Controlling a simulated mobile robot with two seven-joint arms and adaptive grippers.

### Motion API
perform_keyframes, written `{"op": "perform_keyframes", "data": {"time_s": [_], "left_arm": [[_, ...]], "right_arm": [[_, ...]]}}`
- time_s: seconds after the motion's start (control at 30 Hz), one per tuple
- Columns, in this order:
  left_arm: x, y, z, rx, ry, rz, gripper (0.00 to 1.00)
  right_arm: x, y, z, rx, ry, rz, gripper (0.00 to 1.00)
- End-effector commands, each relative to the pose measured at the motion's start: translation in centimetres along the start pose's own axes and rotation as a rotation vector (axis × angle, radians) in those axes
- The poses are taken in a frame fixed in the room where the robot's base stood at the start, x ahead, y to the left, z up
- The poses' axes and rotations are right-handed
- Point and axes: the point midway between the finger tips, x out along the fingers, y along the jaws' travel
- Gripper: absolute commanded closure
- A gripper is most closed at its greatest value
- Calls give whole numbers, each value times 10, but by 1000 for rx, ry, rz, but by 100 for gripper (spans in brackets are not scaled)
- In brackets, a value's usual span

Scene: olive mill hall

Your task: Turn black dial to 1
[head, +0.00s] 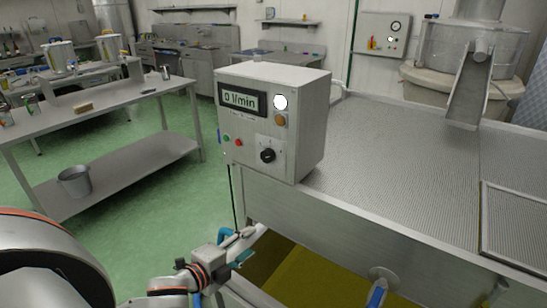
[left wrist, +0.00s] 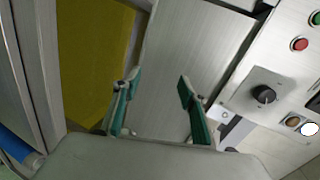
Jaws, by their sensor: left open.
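The black dial (head: 267,155) sits low on the front of a white control box (head: 312,118) in the head view. The box's display reads "0 l/min". In the left wrist view the dial (left wrist: 264,94) is at the right, on a light plate; its setting is too small to read. My left gripper (head: 243,245) is below the box in the head view, apart from the dial. Its green-padded fingers (left wrist: 157,90) are spread and empty in the left wrist view, with the dial to their right. My right gripper is not in view.
Green (head: 226,139) and red (head: 239,142) buttons sit left of the dial, with an orange button (head: 280,119) above it. A steel tank with yellow-green content (head: 310,280) lies below the box. A perforated steel deck (head: 400,140) extends right. A steel table (head: 120,95) stands left.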

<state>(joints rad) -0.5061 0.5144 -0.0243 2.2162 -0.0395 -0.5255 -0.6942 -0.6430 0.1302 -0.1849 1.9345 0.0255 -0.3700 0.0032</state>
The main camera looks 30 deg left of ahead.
Motion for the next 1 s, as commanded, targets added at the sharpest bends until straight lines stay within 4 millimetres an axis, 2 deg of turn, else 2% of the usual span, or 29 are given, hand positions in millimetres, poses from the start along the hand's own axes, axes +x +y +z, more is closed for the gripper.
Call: {"op": "perform_keyframes", "data": {"time_s": [0.03, 0.1, 0.2, 0.3, 0.4, 0.57, 1.0], "left_arm": [[0, -45, 6, 179, 1, -63, 57], [-5, -99, 9, 420, -14, -140, 57], [-15, -158, 6, 688, -45, -227, 57], [-24, -193, 2, 860, -74, -282, 57], [-28, -209, -1, 940, -91, -307, 57], [-21, -215, -2, 955, -96, -311, 57], [29, -230, -4, 949, -95, -311, 57]], "right_arm": [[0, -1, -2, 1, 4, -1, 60], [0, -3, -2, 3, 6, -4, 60], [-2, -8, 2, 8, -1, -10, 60], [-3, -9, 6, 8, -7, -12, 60], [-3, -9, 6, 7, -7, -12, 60], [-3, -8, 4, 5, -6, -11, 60], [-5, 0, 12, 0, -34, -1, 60]]}}
